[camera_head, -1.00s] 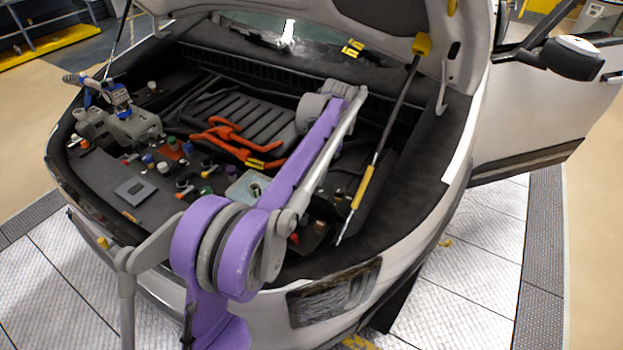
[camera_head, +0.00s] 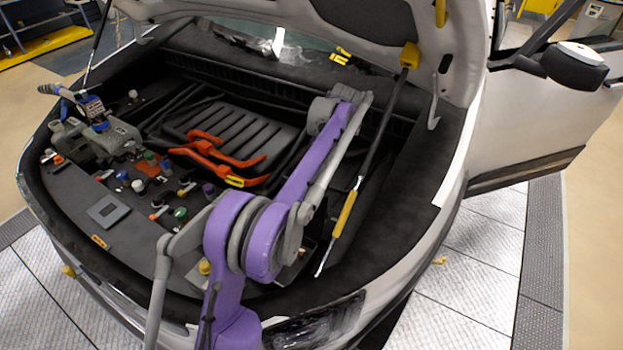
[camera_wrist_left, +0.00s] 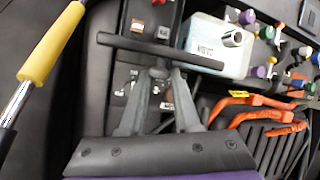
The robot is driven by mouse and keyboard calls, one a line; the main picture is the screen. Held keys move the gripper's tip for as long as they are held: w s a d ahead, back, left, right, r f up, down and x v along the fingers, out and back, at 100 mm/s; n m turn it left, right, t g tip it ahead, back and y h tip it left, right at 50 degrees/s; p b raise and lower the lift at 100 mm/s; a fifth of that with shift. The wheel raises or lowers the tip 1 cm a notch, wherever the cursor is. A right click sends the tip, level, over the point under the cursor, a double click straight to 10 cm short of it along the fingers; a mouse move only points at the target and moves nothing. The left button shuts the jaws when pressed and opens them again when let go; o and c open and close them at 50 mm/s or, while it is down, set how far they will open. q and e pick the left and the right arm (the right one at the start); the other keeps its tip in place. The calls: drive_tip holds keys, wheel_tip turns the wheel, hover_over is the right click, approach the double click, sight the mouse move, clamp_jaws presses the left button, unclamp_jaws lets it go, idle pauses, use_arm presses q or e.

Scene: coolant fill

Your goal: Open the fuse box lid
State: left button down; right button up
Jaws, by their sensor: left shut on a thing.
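In the left wrist view, the two grey fingers of my left gripper (camera_wrist_left: 160,75) come together on the middle of a dark bar that runs across the view, which I take to be the fuse box lid (camera_wrist_left: 200,60). A dark upright piece meets it from above, making a T shape. Small red and white fuses (camera_wrist_left: 137,25) show around the bar, so the lid seems to be seen nearly edge-on; its exact angle is hard to tell. In the head view my purple arm hides the gripper and most of the fuse box. My right gripper is not in view.
A pale reservoir (camera_wrist_left: 205,45) stands close beside the bar. A prop rod with a yellow grip (camera_head: 345,210) rises at the right of the engine bay. Orange cables (camera_head: 210,150) cross the middle. The raised hood (camera_head: 290,12) hangs above.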

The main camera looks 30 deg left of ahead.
use_arm(q)
drive_tip(key=shift+s+d+f, duration=0.1)
drive_tip(key=shift+d+f, duration=0.1)
drive_tip(key=shift+d, duration=0.1)
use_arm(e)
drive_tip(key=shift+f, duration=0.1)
use_arm(q)
drive_tip(key=c, duration=1)
unclamp_jaws()
drive_tip(key=o, duration=0.4)
drive_tip(key=shift+d+r, duration=0.1)
drive_tip(key=shift+d, duration=0.05)
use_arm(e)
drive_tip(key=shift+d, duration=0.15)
use_arm(q)
drive_tip(key=shift+a+r, duration=0.1)
drive_tip(key=shift+a, duration=0.1)
drive_tip(key=p+v, duration=0.2)
drive_tip(key=v, duration=0.8)
drive_tip(key=shift+w+r, duration=0.25)
drive_tip(key=shift+r, duration=0.05)
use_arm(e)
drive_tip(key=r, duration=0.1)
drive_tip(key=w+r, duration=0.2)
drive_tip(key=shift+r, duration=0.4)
use_arm(q)
drive_tip(key=shift+d, duration=0.15)
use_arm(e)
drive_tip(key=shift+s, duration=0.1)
